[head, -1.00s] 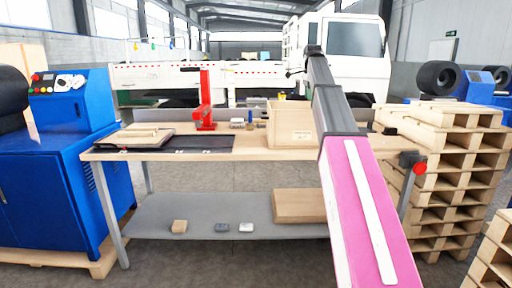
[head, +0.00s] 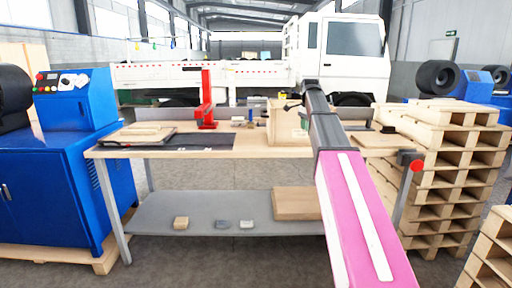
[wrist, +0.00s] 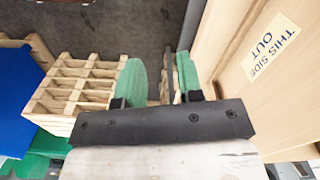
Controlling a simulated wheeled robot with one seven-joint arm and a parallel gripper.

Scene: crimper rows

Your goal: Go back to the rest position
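My gripper (wrist: 160,80) is open in the wrist view, with its two green finger pads apart and nothing clear between them. To its right is a tan wooden box (wrist: 265,65) with a "THIS SIDE OUT" label; the gripper looks apart from it. In the head view my grey and pink arm reaches forward over the right part of the workbench, its far end beside the wooden box (head: 283,127). The fingers are too small to make out there.
The workbench (head: 235,148) carries a red crimper (head: 206,108) and a dark mat (head: 205,141). A blue machine (head: 75,160) stands left. Stacked pallets (head: 440,170) stand right, close to my arm. The lower shelf (head: 200,210) holds a wooden block and small parts.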

